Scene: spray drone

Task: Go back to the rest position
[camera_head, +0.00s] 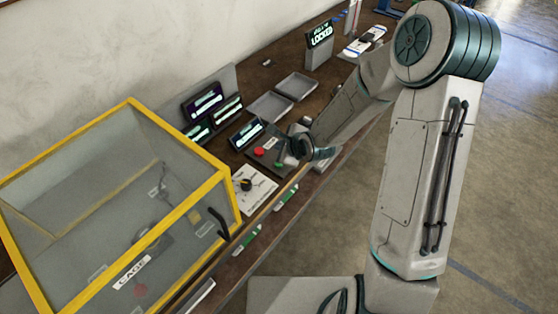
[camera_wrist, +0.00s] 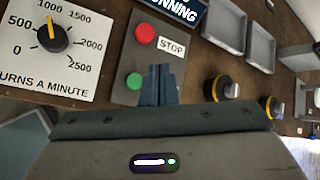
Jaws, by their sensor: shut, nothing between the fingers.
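My gripper (camera_wrist: 158,72) is shut and empty. In the wrist view its fingertips are at the control box, right next to the green button (camera_wrist: 134,81) and below the red button (camera_wrist: 145,33) labelled STOP. I cannot tell whether the fingers touch the box. In the head view my arm reaches over the bench from the right, bent, with the wrist low over the control box beside the red button (camera_head: 259,150). The fingertips are hard to make out there.
A yellow-framed clear cage (camera_head: 222,179) stands at left. Grey trays (camera_head: 296,86), small screens (camera_head: 203,101) and a LOCKED sign (camera_head: 320,37) stand behind. The floor at right is clear.

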